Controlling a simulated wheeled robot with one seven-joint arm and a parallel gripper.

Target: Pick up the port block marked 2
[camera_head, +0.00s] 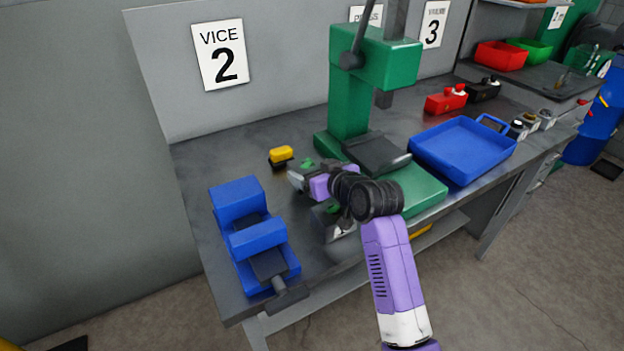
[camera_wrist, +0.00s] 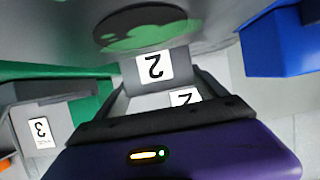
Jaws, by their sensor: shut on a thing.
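In the wrist view a grey port block (camera_wrist: 130,72) with a white label showing an upside-down 2 sits between the fingers of my gripper (camera_wrist: 165,84), which is shut on it. In the head view my gripper (camera_head: 303,181) is over the bench between the blue vice and the green press. Grey and green parts show at its end, and the block's number cannot be read there. A grey item with a green top (camera_head: 334,209) shows just below the wrist, partly hidden by it. A second white label with a 2 (camera_wrist: 184,97) is partly covered in the wrist view.
The blue vice (camera_head: 238,204) stands left on the bench. The green press (camera_head: 347,105) and an empty-looking blue tray (camera_head: 463,150) are to the right. A yellow-topped item (camera_head: 281,155) lies behind my gripper. A VICE 2 sign (camera_head: 221,55) hangs on the grey panel.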

